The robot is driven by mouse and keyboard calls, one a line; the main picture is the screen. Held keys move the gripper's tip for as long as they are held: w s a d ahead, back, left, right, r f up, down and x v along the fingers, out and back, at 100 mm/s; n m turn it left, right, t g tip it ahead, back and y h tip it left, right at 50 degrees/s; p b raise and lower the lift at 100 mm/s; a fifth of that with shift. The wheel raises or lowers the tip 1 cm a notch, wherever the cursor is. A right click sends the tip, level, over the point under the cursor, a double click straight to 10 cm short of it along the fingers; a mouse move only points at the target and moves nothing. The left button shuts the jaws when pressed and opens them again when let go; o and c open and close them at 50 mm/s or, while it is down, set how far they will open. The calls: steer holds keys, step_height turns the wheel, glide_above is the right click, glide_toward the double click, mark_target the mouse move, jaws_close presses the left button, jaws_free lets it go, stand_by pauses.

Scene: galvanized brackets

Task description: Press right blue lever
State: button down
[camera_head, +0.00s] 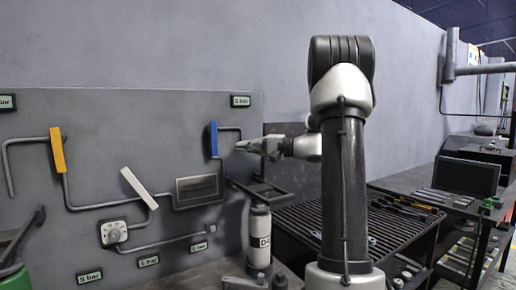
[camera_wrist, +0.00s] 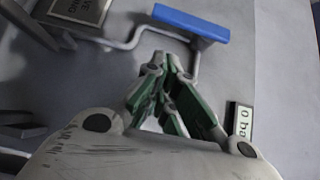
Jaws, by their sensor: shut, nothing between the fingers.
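The blue lever (camera_head: 213,139) stands upright on the grey panel (camera_head: 100,110), at the right end of the pipework. In the wrist view the blue lever (camera_wrist: 190,24) lies across the top, beyond my fingertips. My gripper (camera_head: 240,147) is shut and empty, just right of the lever in the head view, with its tips pointing left. In the wrist view my gripper (camera_wrist: 172,62) has its fingertips together below the lever. A small gap seems to separate them from it; contact cannot be told.
A yellow lever (camera_head: 58,149) and a white lever (camera_head: 139,188) are on the panel's left. A metal plate (camera_head: 197,190) sits below the blue lever. A white bottle (camera_head: 260,236) stands below my gripper. A slatted bench (camera_head: 300,222) and a monitor (camera_head: 466,177) are on the right.

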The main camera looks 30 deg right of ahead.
mark_target(213, 154)
steer(key=shift+w+a, duration=0.25)
steer(key=shift+a, duration=1.05)
steer(key=shift+w+a, duration=0.25)
steer(key=shift+a, duration=1)
steer(key=shift+a+f+m+t+y, duration=0.3)
steer(key=shift+a+f+m+t, duration=0.15)
steer(key=shift+m+t, duration=0.2)
steer(key=shift+m+t+y, duration=0.25)
steer(key=shift+m+y, duration=0.05)
steer(key=shift+m, duration=0.25)
steer(key=shift+a+f, duration=0.25)
steer(key=shift+a, duration=0.8)
steer(key=shift+a+f, duration=0.25)
steer(key=shift+a, duration=0.8)
steer(key=shift+m+t, duration=0.6)
steer(key=shift+m, duration=0.2)
steer(key=shift+a+r, duration=0.4)
steer(key=shift+a, duration=0.45)
steer(key=shift+a+r, duration=0.35)
steer(key=shift+a, duration=0.55)
steer(key=shift+a+r, duration=0.4)
steer(key=shift+a, duration=0.45)
